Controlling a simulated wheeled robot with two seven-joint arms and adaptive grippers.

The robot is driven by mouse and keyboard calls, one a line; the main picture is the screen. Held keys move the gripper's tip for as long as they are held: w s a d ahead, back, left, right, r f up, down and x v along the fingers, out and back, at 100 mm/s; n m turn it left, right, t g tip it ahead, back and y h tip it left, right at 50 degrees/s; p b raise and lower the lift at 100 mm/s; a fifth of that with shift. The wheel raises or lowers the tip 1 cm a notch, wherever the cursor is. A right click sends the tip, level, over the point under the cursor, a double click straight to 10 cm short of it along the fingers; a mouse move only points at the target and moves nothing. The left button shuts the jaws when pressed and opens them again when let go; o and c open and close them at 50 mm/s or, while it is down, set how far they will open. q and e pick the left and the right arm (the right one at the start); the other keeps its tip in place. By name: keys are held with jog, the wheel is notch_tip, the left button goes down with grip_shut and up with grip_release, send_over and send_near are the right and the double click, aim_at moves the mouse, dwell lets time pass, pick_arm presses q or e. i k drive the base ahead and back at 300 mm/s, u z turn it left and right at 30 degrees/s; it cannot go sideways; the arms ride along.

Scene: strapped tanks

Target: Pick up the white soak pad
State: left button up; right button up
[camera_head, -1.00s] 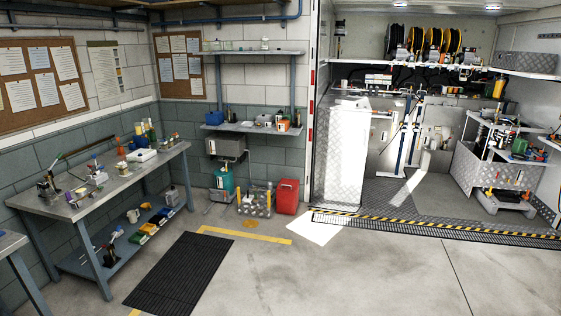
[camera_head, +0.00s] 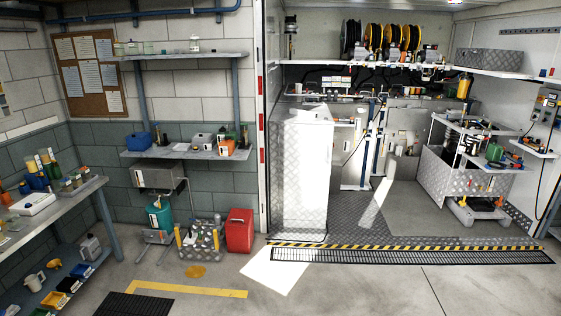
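I cannot clearly make out the white soak pad. A flat, bright white patch (camera_head: 277,268) lies on the floor in front of the red can (camera_head: 240,230), by the van's edge. I cannot tell whether it is a pad or sunlight. A white flat-topped item (camera_head: 33,204) sits on the workbench at the left, also not clearly a pad. Neither gripper is in view.
The workbench (camera_head: 75,207) stands at the left, with bins on its lower shelf. A crate (camera_head: 200,242) and an orange-yellow stain (camera_head: 194,271) are near the wall. A striped edge (camera_head: 400,246) borders the van floor. The front floor is mostly clear.

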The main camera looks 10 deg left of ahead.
aim_at(191, 238)
jog(key=i, duration=1.95)
jog(key=u, duration=0.55)
jog(key=i, duration=2)
jog(key=u, duration=1.3)
jog(key=i, duration=1.3)
jog(key=u, duration=0.45)
